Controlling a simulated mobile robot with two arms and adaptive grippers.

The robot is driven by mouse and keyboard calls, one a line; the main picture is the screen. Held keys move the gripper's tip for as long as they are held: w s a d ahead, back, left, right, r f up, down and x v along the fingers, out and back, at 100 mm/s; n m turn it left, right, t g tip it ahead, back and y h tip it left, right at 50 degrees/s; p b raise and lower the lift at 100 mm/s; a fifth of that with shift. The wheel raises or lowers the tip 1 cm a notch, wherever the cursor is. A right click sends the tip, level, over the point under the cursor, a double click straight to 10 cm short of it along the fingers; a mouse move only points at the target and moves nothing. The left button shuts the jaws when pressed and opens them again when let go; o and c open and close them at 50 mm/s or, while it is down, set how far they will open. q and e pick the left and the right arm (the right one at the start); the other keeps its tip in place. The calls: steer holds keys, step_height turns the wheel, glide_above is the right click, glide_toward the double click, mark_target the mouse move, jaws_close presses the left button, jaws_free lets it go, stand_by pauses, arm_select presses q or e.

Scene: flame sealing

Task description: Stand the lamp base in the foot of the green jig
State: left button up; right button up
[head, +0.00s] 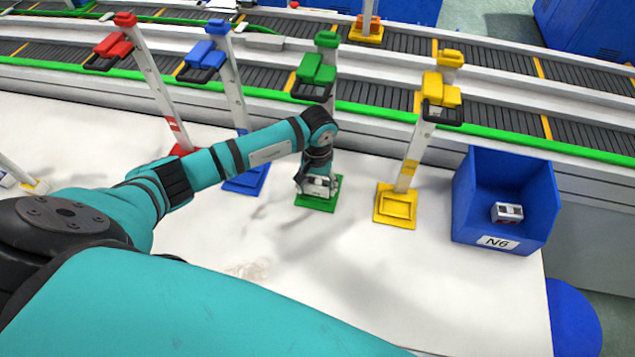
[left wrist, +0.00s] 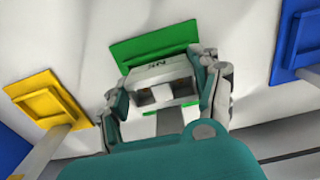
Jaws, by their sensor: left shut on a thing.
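The green jig (head: 319,68) stands in the row of jigs, with its green foot (head: 318,205) flat on the white table. My left gripper (head: 318,185) is down at that foot, pointing downward. In the left wrist view the lamp base (left wrist: 162,86), a light grey block with two dark openings, sits between the fingers, which are shut on its sides. The green foot (left wrist: 150,48) shows behind and around it. The fingers hide the lower part of the base, so I cannot tell whether it rests on the foot. My right gripper is not in view.
The yellow jig's foot (head: 395,205) is to the right, the blue jig's foot (head: 247,180) to the left, and a red jig (head: 122,45) further left. A blue bin (head: 470,195) marked N6 holds another grey block (head: 507,212). A conveyor (head: 385,90) runs behind.

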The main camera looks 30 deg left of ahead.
arm_select(q)
steer(key=shift+f, duration=0.55)
steer(key=shift+f, duration=0.1)
steer(key=shift+f, duration=0.15)
steer(key=o, duration=1.2)
steer(key=shift+o, duration=0.5)
